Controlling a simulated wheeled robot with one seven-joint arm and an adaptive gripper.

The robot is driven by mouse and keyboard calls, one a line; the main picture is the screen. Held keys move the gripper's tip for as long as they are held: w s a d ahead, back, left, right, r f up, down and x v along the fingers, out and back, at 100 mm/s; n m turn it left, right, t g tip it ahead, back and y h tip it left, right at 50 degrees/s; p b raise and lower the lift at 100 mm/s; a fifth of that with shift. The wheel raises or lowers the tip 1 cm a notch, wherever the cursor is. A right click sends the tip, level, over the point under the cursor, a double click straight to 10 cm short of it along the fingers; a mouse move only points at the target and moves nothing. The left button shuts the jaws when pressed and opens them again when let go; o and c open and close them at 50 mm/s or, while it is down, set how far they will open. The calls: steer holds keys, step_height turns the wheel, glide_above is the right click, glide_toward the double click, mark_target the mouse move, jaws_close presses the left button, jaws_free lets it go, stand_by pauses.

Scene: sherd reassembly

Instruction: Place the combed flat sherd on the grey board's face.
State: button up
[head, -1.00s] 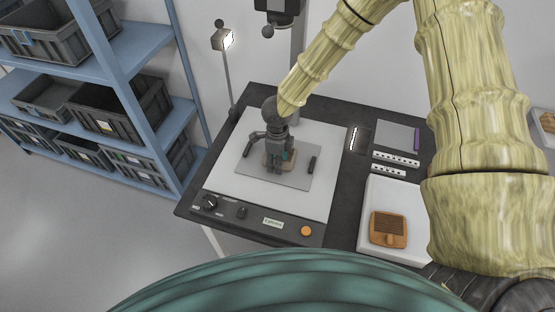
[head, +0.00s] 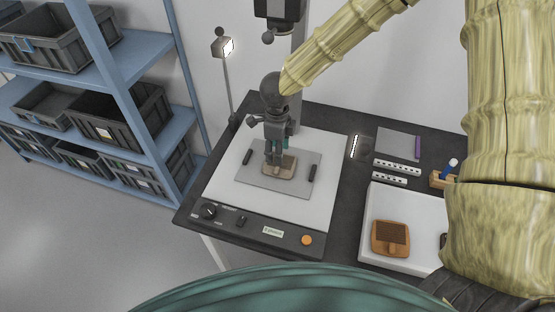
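A tan, flat sherd (head: 283,168) with a darker face lies on the grey board (head: 306,157), near its middle. My gripper (head: 277,158) points down just over the sherd's far left part and hides some of it. At this size I cannot tell whether the fingers touch the sherd or how far apart they are. The grey board lies flat on a white panel (head: 222,186) and has a black bar (head: 312,173) at each side.
A brown wooden piece with a dark ribbed patch (head: 391,238) lies on a white pad (head: 374,212) at the right. Perforated white strips (head: 397,167) and a grey plate with a purple edge (head: 398,143) lie behind it. A lamp post (head: 226,75) stands at the back left.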

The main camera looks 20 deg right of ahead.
steer(key=shift+r, duration=1.35)
stand_by(0.3)
